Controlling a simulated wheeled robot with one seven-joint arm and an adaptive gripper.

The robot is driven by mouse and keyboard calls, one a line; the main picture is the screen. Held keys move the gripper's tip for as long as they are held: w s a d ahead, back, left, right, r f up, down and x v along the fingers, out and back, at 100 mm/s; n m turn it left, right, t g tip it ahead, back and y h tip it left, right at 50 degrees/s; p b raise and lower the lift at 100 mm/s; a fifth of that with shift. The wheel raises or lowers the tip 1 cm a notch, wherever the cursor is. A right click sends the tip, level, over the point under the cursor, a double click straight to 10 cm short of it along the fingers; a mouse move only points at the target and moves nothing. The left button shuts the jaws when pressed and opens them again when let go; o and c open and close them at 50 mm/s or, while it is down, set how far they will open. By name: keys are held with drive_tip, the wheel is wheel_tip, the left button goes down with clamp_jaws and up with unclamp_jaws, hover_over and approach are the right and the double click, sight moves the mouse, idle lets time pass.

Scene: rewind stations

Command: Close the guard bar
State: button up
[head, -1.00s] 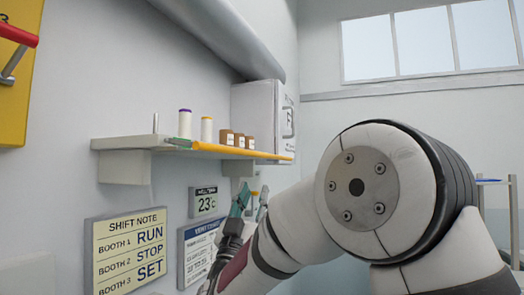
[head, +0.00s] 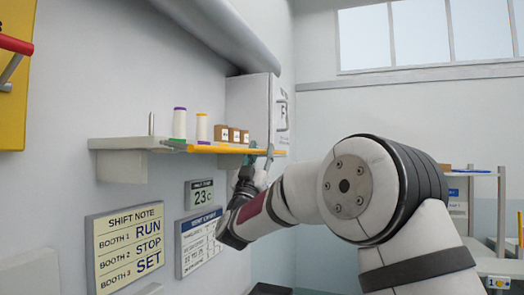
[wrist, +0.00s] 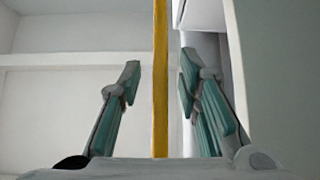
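The guard bar (head: 225,149) is a thin yellow rod running along the front of the wall shelf (head: 120,143) in the head view. Its far end is at the right, near my gripper (head: 260,157). In the wrist view the bar (wrist: 160,85) runs upright through the middle of the picture, between the two teal fingers of my gripper (wrist: 160,78). The fingers are open, with a gap on both sides of the bar. I see no clear contact.
White spools (head: 180,124) and small brown boxes (head: 222,133) stand on the shelf. A white cabinet (head: 252,100) is behind its right end.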

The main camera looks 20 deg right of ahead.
drive_tip(key=shift+w+d+r, duration=0.1)
clamp_jaws()
